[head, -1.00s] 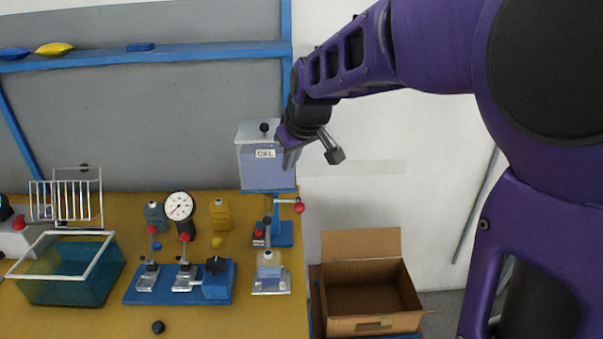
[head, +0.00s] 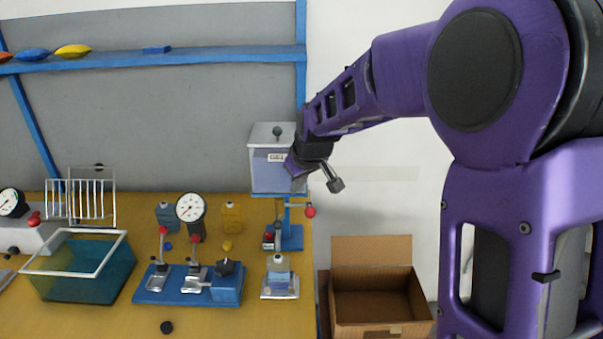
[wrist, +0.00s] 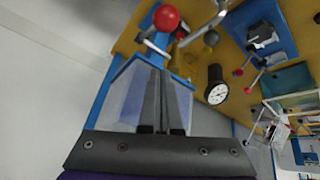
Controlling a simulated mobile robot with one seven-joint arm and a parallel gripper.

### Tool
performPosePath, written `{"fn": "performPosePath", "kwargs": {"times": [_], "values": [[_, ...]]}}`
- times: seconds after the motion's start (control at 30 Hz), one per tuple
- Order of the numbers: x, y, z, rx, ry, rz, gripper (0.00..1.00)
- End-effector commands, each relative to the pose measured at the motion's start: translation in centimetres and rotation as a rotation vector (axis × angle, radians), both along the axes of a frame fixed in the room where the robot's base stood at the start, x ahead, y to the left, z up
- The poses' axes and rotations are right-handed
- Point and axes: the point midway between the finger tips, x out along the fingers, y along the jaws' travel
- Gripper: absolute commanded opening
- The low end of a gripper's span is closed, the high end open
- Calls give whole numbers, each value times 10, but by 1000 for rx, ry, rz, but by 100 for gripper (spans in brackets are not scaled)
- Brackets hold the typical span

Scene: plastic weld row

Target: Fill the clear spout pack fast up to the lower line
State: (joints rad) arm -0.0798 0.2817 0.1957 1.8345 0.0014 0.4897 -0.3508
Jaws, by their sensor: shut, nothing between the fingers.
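The clear spout pack (head: 279,268) stands upright in a small metal holder at the right side of the bench, in front of the dispenser's blue stand (head: 291,236). Its lines are too small to make out. The clear gel tank (head: 262,184) sits on top of that stand. A lever with a red knob (head: 310,211) sticks out to the right below the tank; the knob shows large in the wrist view (wrist: 166,18). My gripper (wrist: 160,72) is shut and empty, over the tank in the wrist view, short of the knob. In the head view it overlaps the tank's right side.
A blue welding fixture (head: 175,293) with red-knobbed clamps stands left of the pack, with a round gauge (head: 190,208) behind it. A teal bin (head: 90,283) is further left. An open cardboard box (head: 372,330) stands right of the bench. A shelf (head: 200,54) runs along the back.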

Motion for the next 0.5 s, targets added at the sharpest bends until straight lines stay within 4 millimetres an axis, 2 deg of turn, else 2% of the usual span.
{"fn": "performPosePath", "kwargs": {"times": [0.1, 0.3, 0.5], "values": [[12, 5, -23, 0, 4, 0, 0], [-14, -13, -23, 0, 0, -2, 0], [-22, -18, -25, 1, -1, -1, 0]]}}
